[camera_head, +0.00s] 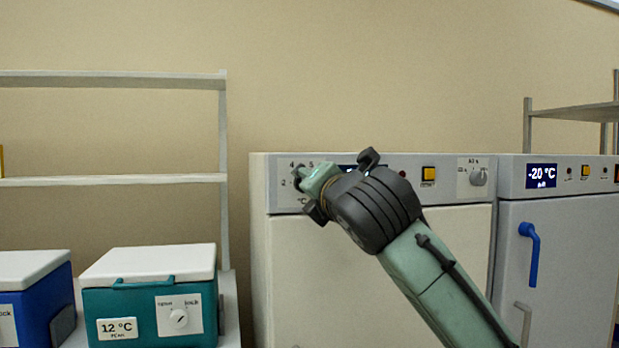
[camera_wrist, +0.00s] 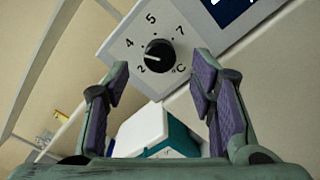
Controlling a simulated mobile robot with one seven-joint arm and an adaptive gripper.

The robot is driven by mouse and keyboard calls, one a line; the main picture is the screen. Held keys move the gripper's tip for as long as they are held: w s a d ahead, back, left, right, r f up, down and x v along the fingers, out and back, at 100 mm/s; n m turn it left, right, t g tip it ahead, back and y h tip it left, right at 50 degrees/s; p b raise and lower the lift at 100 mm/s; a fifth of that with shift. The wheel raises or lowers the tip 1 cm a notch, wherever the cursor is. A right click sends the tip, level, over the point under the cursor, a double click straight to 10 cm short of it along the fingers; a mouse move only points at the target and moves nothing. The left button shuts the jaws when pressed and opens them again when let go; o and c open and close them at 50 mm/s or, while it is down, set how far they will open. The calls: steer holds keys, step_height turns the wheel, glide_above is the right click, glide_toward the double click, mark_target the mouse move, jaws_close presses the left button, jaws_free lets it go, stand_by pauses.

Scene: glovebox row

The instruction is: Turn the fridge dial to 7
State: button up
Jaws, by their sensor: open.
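The fridge dial (camera_wrist: 160,54) is a round black knob on a white plate marked 2, 4, 5, 7 and °C in the wrist view. Its white pointer mark faces the low-number side, near the 2. In the head view the dial plate (camera_head: 285,166) is at the upper left of the white fridge (camera_head: 300,260), and my gripper hides most of the knob. My gripper (camera_wrist: 160,66) is open, its purple-padded fingers on either side of the knob in the picture. I cannot tell whether they touch it.
The fridge panel also has a yellow button (camera_head: 429,174) and a grey knob (camera_head: 478,177). A -20 °C freezer (camera_head: 560,260) with a blue handle (camera_head: 531,255) stands at right. A teal cool box (camera_head: 140,312) and a blue box (camera_head: 38,310) stand at left by the shelf (camera_head: 110,181).

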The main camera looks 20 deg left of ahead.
steer(key=p+x, duration=0.1)
steer(key=x, duration=0.4)
steer(key=c, duration=1.1)
steer(key=shift+c, duration=0.2)
